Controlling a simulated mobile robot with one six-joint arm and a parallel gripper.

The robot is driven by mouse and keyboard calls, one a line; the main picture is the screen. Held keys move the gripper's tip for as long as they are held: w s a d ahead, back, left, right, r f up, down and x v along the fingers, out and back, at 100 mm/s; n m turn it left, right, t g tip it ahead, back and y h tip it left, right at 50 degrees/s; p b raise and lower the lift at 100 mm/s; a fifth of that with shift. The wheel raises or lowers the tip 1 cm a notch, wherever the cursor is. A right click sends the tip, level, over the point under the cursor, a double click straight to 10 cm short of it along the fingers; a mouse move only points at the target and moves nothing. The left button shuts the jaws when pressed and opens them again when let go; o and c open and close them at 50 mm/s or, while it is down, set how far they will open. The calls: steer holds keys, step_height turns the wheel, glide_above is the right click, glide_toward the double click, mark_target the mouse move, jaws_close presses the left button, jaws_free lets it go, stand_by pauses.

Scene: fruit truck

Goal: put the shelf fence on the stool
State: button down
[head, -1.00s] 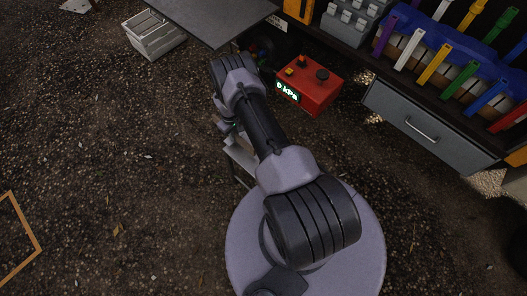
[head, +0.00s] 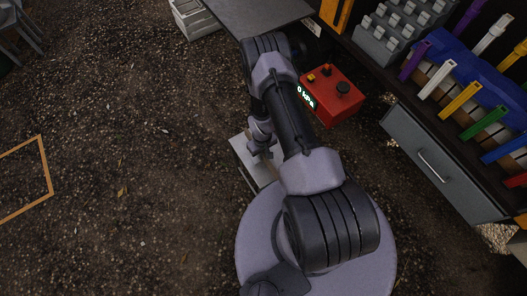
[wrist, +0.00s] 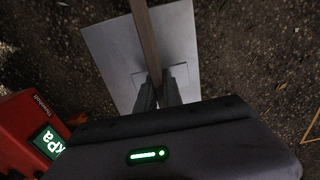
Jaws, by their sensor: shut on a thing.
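My gripper (wrist: 157,92) is shut on the shelf fence. In the wrist view its narrow brownish bar (wrist: 147,40) runs away from between my fingertips, over a wide pale grey plate (wrist: 105,50). The plate appears to belong to the fence, though their join is hidden. In the head view the pale plate (head: 240,150) shows beneath my gripper (head: 262,150), partly behind my arm, above the gravel. A grey legged thing (head: 18,38), cut off at the top left corner, may be the stool; I cannot tell for sure.
A red box (head: 333,93) with a lit display stands right of my arm. Coloured racks and a grey drawer (head: 430,160) fill the right. An orange outline (head: 45,165) marks open gravel at left.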

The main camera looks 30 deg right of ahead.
steer(key=w, duration=0.1)
steer(key=w+d, duration=0.1)
steer(key=w+d+b, duration=0.1)
steer(key=shift+w+d+f, duration=0.1)
steer(key=shift+w+f, duration=0.05)
steer(key=shift+f, duration=0.1)
step_height(320, 180, down, 3)
steer(key=shift+f+b, duration=0.15)
steer(key=shift+b, duration=0.7)
steer(key=shift+f, duration=0.2)
steer(key=c, duration=1.5)
jaws_free()
steer(key=shift+r, duration=0.1)
